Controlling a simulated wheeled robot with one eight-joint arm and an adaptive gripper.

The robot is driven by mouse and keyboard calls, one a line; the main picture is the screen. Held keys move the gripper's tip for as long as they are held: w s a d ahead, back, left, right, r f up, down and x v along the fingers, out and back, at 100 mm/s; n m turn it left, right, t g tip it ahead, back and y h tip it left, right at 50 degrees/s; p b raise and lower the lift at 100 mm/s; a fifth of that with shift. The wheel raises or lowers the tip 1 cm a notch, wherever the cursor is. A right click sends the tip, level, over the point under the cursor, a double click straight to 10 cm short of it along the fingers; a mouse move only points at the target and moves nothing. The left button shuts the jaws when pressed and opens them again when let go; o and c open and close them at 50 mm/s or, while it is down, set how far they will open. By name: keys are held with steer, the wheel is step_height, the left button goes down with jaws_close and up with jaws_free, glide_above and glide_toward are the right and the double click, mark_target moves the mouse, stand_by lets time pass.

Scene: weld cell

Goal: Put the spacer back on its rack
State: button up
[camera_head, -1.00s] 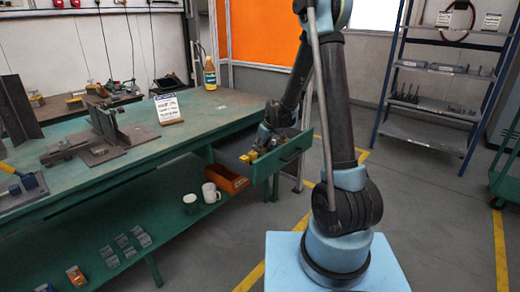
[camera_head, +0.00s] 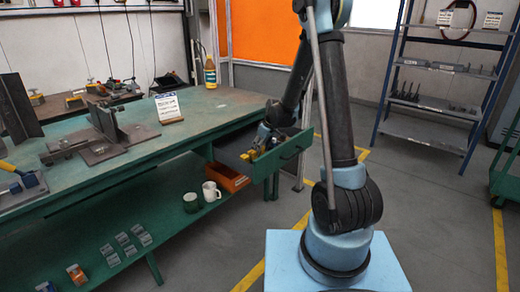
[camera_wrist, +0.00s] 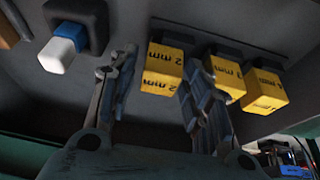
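My gripper (camera_wrist: 160,88) is inside the open drawer (camera_head: 296,150) at the bench's right end; in the head view the gripper (camera_head: 262,142) is small and partly hidden by the drawer front. In the wrist view its two fingers stand apart, with a yellow spacer block marked 2 mm (camera_wrist: 164,68) between and beyond them. A gap shows on the block's left side; contact on the right cannot be told. Two more yellow blocks, one marked 3 mm (camera_wrist: 228,80) and another (camera_wrist: 264,92), sit to the right. Dark holders (camera_wrist: 175,36) show behind the blocks.
A blue-and-white piece (camera_wrist: 62,48) in a dark holder lies left of the fingers. An orange bin (camera_head: 232,180) and mugs (camera_head: 211,191) stand on the shelf below. The bench top (camera_head: 215,115) has free room beside a sign (camera_head: 168,107). A blue shelf rack (camera_head: 432,105) stands at right.

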stand_by(0.3)
steer(key=v, duration=1.2)
